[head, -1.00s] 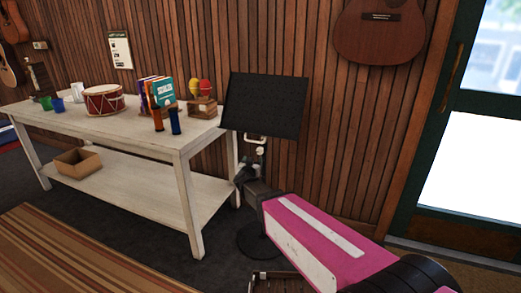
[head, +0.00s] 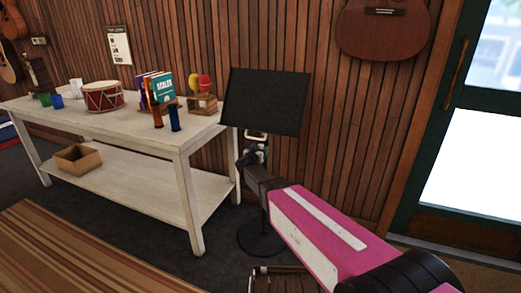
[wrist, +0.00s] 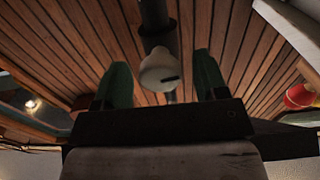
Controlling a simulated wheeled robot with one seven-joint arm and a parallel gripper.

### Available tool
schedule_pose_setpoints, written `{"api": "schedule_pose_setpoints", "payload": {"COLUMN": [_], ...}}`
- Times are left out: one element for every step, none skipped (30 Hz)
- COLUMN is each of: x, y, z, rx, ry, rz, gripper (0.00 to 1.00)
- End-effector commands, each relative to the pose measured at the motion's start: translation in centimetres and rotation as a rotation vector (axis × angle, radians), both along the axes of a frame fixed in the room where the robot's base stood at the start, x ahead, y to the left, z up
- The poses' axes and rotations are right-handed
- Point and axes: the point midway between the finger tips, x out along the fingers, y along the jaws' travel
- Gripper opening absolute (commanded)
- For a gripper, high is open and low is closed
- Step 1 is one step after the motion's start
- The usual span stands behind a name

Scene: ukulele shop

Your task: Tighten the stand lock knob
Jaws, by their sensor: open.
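The black music stand (head: 265,102) stands upright in front of the plank wall, its round base (head: 260,240) on the floor. In the wrist view, a pale rounded knob (wrist: 160,70) with a dark slot sits on the stand's dark pole (wrist: 154,14). My gripper (head: 252,153) is at the pole just below the stand's desk. In the wrist view, the two green fingers of my gripper (wrist: 162,82) are spread apart, with the knob between them in the picture. I see gaps on both sides of it. In the head view my gripper hides the knob.
A white table (head: 150,132) stands left of the stand, with a drum (head: 103,97), books (head: 160,88) and maracas in a wooden holder (head: 203,103). A cardboard box (head: 78,158) is on its lower shelf. A guitar (head: 385,30) hangs on the wall. A door is at right.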

Motion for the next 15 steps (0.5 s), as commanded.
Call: {"api": "schedule_pose_setpoints", "payload": {"x": [0.59, 0.75, 0.94, 1.04, 1.12, 1.19, 1.21, 1.22, 1.22, 1.20, 1.20, 1.19, 1.19, 1.19, 1.19], "y": [-0.12, -0.18, -0.25, -0.29, -0.32, -0.37, -0.39, -0.40, -0.40, -0.41, -0.42, -0.41, -0.41, -0.41, -0.41], "z": [-0.04, -0.03, -0.04, -0.03, -0.03, -0.02, -0.02, -0.02, -0.02, -0.01, -0.01, -0.01, -0.01, -0.02, -0.01], "rx": [0.000, 0.000, 0.000, 0.000, 0.000, 0.000, 0.000, 0.000, 0.000, 0.000, 0.000, 0.000, 0.000, 0.000, 0.000], "ry": [0.000, 0.000, 0.000, 0.000, 0.000, 0.000, 0.000, 0.000, 0.000, 0.000, 0.000, 0.000, 0.000, 0.000, 0.000], "rz": [0.000, 0.001, 0.001, 0.001, 0.002, 0.002, 0.002, 0.002, 0.002, 0.002, 0.002, 0.002, 0.002, 0.002, 0.002], "gripper": [0.66, 0.66, 0.66, 0.66, 0.66, 0.66, 0.66, 0.66, 0.66, 0.66, 0.66, 0.66, 0.66, 0.66, 0.53]}}
